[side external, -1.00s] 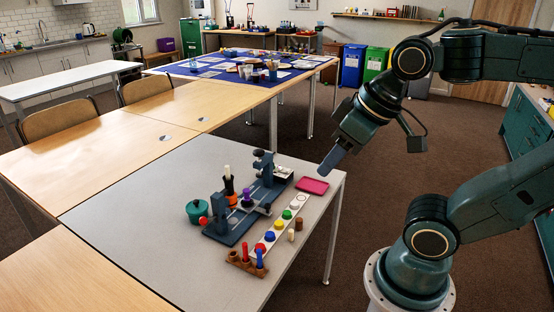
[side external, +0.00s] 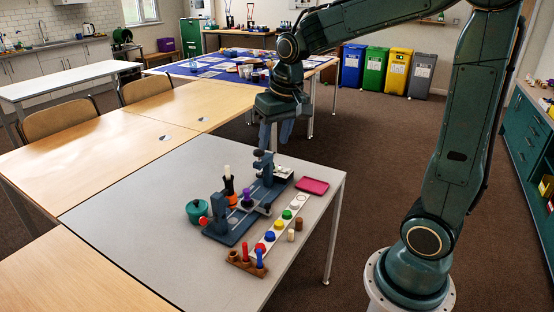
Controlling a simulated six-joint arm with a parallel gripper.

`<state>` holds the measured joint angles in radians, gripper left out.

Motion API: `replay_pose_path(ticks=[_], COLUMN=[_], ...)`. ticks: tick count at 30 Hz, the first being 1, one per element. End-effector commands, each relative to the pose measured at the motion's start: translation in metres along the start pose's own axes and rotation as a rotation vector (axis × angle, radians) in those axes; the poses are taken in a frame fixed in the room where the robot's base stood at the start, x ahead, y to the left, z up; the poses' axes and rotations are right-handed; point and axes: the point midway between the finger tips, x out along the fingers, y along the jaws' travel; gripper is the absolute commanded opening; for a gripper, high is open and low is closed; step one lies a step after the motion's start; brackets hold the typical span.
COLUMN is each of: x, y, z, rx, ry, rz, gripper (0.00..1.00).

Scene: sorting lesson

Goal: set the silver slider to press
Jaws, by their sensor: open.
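A blue-grey fixture (side external: 226,235) with a long base and an upright at each end lies on the grey table. A small silver slider (side external: 264,210) appears to sit across the middle of its base, beside a purple-topped piece (side external: 247,198). Any position marks are too small to read. My gripper (side external: 276,140) points down above the far end of the fixture, by the far upright (side external: 263,165). Its fingers are apart with nothing visible between them. It is some way from the slider.
A white strip with coloured knobs (side external: 287,214), a pink tray (side external: 312,186), a brown rack with pegs (side external: 247,263) and a green pot (side external: 196,211) surround the fixture. The left of the grey table (side external: 120,215) is clear.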

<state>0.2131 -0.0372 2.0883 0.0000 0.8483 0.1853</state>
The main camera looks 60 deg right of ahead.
Motion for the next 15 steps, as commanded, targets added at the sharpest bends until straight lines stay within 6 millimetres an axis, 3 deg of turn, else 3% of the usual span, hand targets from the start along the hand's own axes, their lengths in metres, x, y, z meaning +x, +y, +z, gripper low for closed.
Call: replay_pose_path(ticks=[6, 15], x=[0.042, 0.109], y=[0.015, 0.042], z=[-0.035, -0.072], rx=[0.097, 0.226], ry=[-0.061, -0.137], rz=[0.024, 0.055], gripper=[0.43, 0.43])
